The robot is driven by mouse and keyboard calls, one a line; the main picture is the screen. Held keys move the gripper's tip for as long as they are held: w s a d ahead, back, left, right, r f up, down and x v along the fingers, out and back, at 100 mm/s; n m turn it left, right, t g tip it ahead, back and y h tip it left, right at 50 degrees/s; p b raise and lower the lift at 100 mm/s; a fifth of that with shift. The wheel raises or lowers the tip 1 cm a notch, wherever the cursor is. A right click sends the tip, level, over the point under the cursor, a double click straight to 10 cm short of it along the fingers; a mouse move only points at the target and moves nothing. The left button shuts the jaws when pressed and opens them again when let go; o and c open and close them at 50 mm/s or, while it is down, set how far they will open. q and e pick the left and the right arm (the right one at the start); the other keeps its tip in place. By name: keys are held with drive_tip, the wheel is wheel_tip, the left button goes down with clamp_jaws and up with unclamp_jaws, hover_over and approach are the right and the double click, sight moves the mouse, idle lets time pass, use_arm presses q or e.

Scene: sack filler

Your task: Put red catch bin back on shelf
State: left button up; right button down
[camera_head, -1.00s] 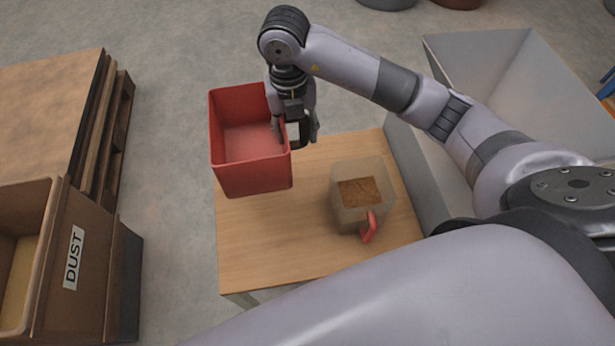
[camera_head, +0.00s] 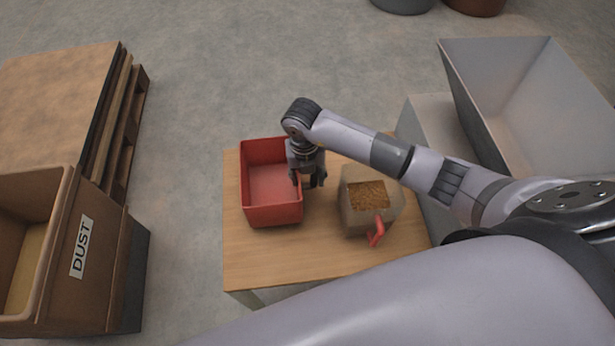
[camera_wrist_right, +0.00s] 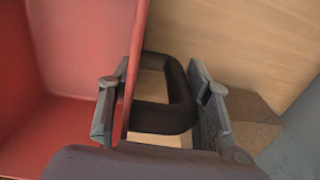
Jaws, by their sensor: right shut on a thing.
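The red catch bin (camera_head: 271,215) is upright and empty at the left part of the small wooden table (camera_head: 255,255). It looks to be on the tabletop or very close above it; I cannot tell which. My right gripper (camera_head: 308,180) is at the bin's right side, fingers down. In the right wrist view, my right gripper (camera_wrist_right: 160,105) is shut on the bin's black handle (camera_wrist_right: 178,95), with one finger inside the red wall (camera_wrist_right: 90,50) and the other outside the handle. My left gripper is not in view.
A clear container of brown grain with a red handle (camera_head: 376,232) stands right of the bin. A grey metal hopper (camera_head: 530,90) is at right. A brown bin labelled DUST (camera_head: 83,245) and a pallet stack (camera_head: 55,85) are at left. The table front is clear.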

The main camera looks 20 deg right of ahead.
drive_tip(key=shift+f, duration=0.65)
drive_tip(key=shift+f, duration=0.25)
drive_tip(key=c, duration=0.8)
unclamp_jaws()
drive_tip(key=shift+r, duration=0.1)
drive_tip(key=shift+c, duration=0.2)
drive_tip(key=r, duration=1.2)
drive_tip(key=shift+w+a+r+b, duration=0.1)
drive_tip(key=shift+a+r+b, duration=0.05)
drive_tip(key=shift+a+b, duration=0.15)
